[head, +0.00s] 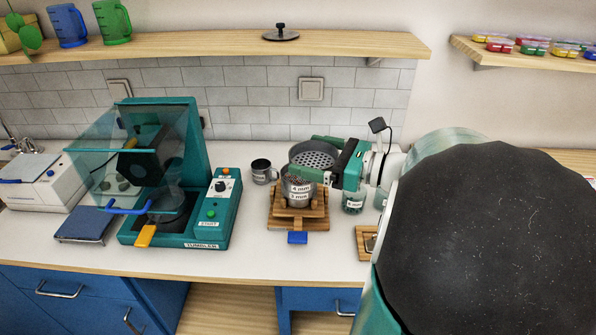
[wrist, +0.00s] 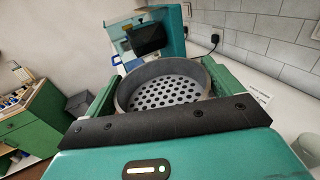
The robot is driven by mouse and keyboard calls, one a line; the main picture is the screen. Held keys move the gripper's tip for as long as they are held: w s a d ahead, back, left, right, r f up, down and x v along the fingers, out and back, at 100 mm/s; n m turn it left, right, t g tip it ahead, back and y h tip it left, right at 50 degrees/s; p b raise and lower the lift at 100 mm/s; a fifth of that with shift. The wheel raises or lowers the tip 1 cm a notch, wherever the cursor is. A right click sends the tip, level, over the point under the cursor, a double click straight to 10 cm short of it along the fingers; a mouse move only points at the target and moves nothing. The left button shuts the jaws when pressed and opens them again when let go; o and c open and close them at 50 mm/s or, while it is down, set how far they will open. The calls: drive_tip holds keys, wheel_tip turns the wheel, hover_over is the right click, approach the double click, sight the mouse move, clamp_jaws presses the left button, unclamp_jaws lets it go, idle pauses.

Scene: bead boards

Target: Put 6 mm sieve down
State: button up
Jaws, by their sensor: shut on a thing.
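A round grey sieve with a perforated bottom (head: 313,158) is held level between the green fingers of my gripper (head: 322,157). It also shows in the wrist view (wrist: 170,90), where the fingers (wrist: 165,85) close on its left and right sides. In the head view the sieve is over a labelled sieve stack (head: 298,188), whose label seems to read 4 mm and another size. That stack stands on a wooden stand (head: 312,222). I cannot tell whether the held sieve touches the stack below. The held sieve's own label is hidden.
A teal machine (head: 190,229) with a clear hood stands to the left. Glass jars (head: 353,203) stand close on the right. A blue tab (head: 297,238) is at the stand's front. A black-knobbed lid (head: 281,35) lies on the shelf.

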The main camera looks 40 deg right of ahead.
drive_tip(key=w+d+f, duration=0.1)
drive_tip(key=w+f, duration=0.2)
drive_tip(key=w+d+f, duration=0.2)
drive_tip(key=w, duration=0.2)
drive_tip(key=w+d+f, duration=0.1)
drive_tip(key=w+f, duration=0.2)
drive_tip(key=w, duration=0.1)
drive_tip(key=shift+w+d+f, duration=0.25)
drive_tip(key=shift+d+f, duration=0.05)
drive_tip(key=shift+d, duration=0.1)
drive_tip(key=f, duration=0.1)
drive_tip(key=w+f, duration=0.1)
drive_tip(key=f, duration=0.1)
drive_tip(key=shift+d+f, duration=0.1)
drive_tip(key=shift+d, duration=0.1)
drive_tip(key=shift+f, duration=0.3)
drive_tip(key=shift+s+f, duration=0.1)
drive_tip(key=o, duration=0.7)
drive_tip(key=shift+f, duration=0.1)
